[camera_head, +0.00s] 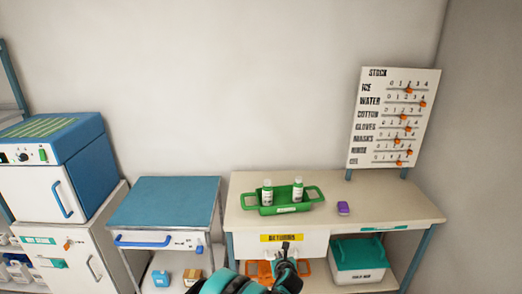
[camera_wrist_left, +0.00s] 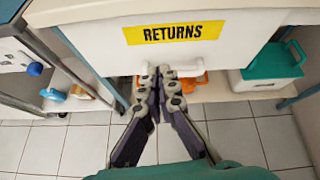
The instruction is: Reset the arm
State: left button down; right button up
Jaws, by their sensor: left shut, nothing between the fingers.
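My left gripper (camera_head: 285,247) is in the lower middle of the head view, in front of the white drawer front (camera_head: 310,242) with the yellow RETURNS label (camera_head: 270,238). In the left wrist view the two fingers of my left gripper (camera_wrist_left: 159,72) are together at the tips, with nothing between them. The tips overlap the lower edge of the drawer front (camera_wrist_left: 240,45), near a white handle; I cannot tell whether they touch it. My right gripper is in neither view.
On the desk (camera_head: 400,208) stand a green tray (camera_head: 277,210) with two bottles and a purple block (camera_head: 343,208). A teal-lidded bin (camera_head: 360,255) sits on the shelf below. A blue-topped cart (camera_head: 168,200) is at left. Tiled floor (camera_wrist_left: 240,140) is open below.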

pick_arm(q)
jog(key=s+a+r+n+g, duration=0.3)
jog(key=s+a+r+n, duration=1.1)
jog(key=a+r+n, duration=0.45)
jog(key=s+a+n, duration=0.4)
jog(key=s+n, duration=0.4)
jog(key=s, duration=0.3)
jog(key=s+a+n+g, duration=0.1)
jog(key=s+a+n, duration=0.3)
jog(key=s+n, duration=0.3)
jog(key=s, duration=0.5)
jog(key=shift+f+n, duration=0.2)
jog(key=shift+n, duration=0.15)
jog(key=shift+w, duration=0.1)
